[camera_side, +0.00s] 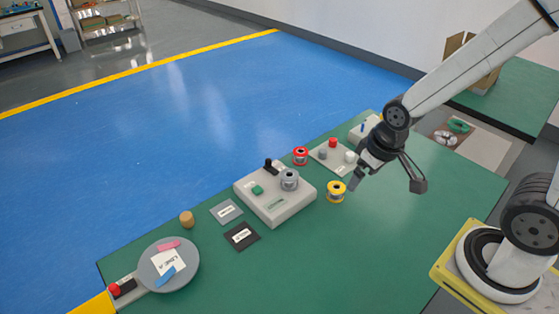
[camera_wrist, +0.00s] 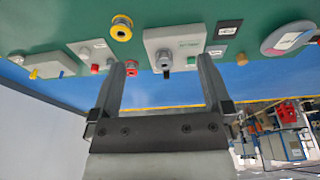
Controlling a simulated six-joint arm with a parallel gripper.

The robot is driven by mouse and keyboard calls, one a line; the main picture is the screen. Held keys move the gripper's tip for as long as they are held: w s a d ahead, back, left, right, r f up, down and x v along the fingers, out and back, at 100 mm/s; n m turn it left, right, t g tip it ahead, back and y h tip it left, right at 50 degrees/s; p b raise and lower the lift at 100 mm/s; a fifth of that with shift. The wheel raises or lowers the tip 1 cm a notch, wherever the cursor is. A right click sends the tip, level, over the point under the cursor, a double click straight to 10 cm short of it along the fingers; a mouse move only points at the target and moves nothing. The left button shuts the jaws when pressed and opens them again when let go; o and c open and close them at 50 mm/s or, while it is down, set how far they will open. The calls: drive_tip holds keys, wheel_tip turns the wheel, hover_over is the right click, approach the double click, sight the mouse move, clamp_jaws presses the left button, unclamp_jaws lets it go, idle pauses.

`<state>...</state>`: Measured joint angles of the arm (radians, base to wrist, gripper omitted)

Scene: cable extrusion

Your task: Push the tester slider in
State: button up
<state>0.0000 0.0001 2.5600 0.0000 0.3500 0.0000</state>
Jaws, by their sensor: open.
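The tester appears to be the pale grey box (camera_side: 275,212) near the middle of the green table. A black slider knob (camera_side: 270,165) stands at its far edge, beside a green button (camera_side: 257,190).
A yellow spool (camera_side: 336,192) and a red spool (camera_side: 300,156) stand right of the tester. A grey plate (camera_side: 322,160) with a red button is behind. Cards (camera_side: 242,236), a wooden cylinder (camera_side: 187,219) and a round tray (camera_side: 190,277) lie left. The front table is clear.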

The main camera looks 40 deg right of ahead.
idle(0.4)
drive_tip(key=shift+w, duration=0.1)
drive_tip(key=c, duration=0.4)
drive_tip(key=m+t, duration=0.2)
approach(268, 160)
drive_tip(key=shift+w+a+f+h, duration=0.3)
drive_tip(key=shift+a+f+h, duration=0.1)
drive_tip(key=shift+f, duration=0.25)
drive_tip(key=shift+d+f, duration=0.1)
drive_tip(key=shift+f, duration=0.05)
drive_tip(key=shift+x, duration=3.8)
clamp_jaws()
